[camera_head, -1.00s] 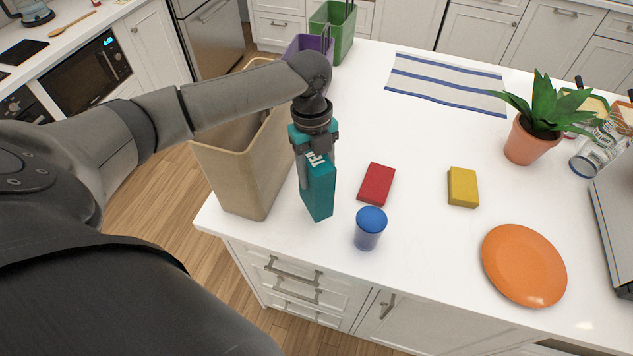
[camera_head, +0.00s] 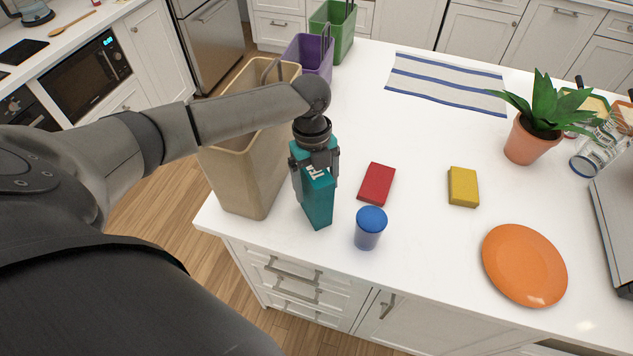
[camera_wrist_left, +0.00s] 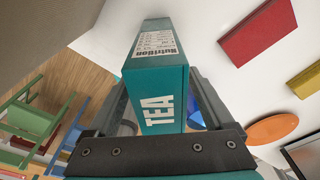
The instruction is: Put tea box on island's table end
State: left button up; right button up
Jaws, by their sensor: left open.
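The teal tea box (camera_head: 319,208) stands upright near the left front corner of the white island top (camera_head: 415,285), and seems to rest on it. My left gripper (camera_head: 316,180) is over the box from above, open, with one finger on each side of its upper part. In the left wrist view the tea box (camera_wrist_left: 160,85) lies between the two spread fingers, its "TEA" lettering facing the camera. Whether a finger still touches it is hard to tell. My right gripper is not in view.
A tan bin (camera_head: 245,180) stands close to the left of the box. A blue-lidded jar (camera_head: 369,230) and a red block (camera_head: 376,184) are to its right. A yellow block (camera_head: 463,187), an orange plate (camera_head: 524,265) and a potted plant (camera_head: 530,140) stand farther right.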

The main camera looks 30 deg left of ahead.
pick_arm(q)
jog(key=r, duration=0.4)
jog(key=a+r, duration=0.1)
jog(key=r, duration=0.7)
jog(key=shift+w+a+r, duration=0.15)
jog(key=shift+w, duration=0.2)
